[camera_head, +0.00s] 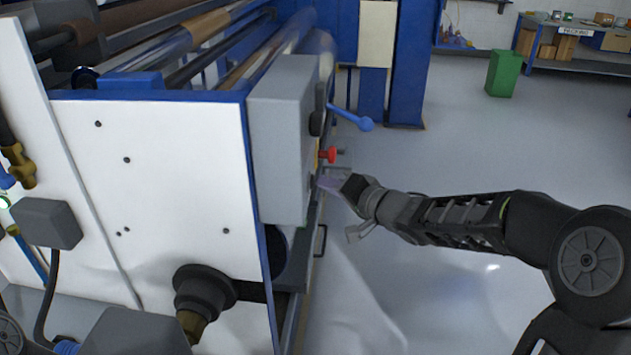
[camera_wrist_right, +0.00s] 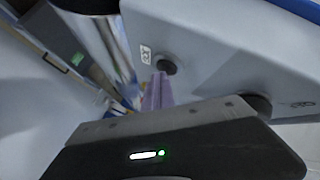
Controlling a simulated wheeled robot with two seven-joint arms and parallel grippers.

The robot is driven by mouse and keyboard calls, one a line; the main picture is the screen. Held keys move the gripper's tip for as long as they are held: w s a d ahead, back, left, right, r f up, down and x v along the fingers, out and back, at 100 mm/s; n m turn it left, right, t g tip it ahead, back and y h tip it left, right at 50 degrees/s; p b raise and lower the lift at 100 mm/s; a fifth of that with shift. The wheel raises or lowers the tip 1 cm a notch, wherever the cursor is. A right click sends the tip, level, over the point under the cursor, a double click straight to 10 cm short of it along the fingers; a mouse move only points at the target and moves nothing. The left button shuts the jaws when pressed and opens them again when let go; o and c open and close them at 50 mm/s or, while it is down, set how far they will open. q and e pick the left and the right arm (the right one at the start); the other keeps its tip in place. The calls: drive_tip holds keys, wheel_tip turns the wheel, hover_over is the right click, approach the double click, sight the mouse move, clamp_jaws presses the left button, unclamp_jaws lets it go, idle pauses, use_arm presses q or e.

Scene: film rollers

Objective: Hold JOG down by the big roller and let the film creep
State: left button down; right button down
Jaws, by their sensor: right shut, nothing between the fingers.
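The grey control box (camera_head: 284,140) is mounted on the machine's end, its button face turned mostly away from the head view. In the right wrist view, a round black button (camera_wrist_right: 167,66) sits on its pale face beside a small label too blurred to read. My right gripper (camera_head: 331,181) is shut and empty at the box's face. Its fingers (camera_wrist_right: 156,92) point toward the black button, tips just below it; I cannot tell whether they touch. A large shiny roller (camera_wrist_right: 100,40) shows at left there. Film on the rollers (camera_head: 205,25) lies behind the box. My left gripper is out of view.
A red knob (camera_head: 328,155) and a blue ball-ended lever (camera_head: 364,123) stick out close above my right gripper. A white end panel (camera_head: 150,190) fills the left. The floor at right is clear, up to a green bin (camera_head: 503,73) and a workbench (camera_head: 580,42).

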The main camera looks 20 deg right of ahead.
drive_tip(key=shift+s+d+p, duration=0.35)
drive_tip(key=shift+d+p, duration=0.35)
drive_tip(key=d+p, duration=0.1)
drive_tip(key=s+d+p, duration=0.1)
drive_tip(key=d, duration=0.1)
drive_tip(key=s+d+p, duration=0.1)
drive_tip(key=p, duration=0.1)
drive_tip(key=shift+s+d, duration=0.1)
drive_tip(key=shift+d, duration=0.2)
idle(0.3)
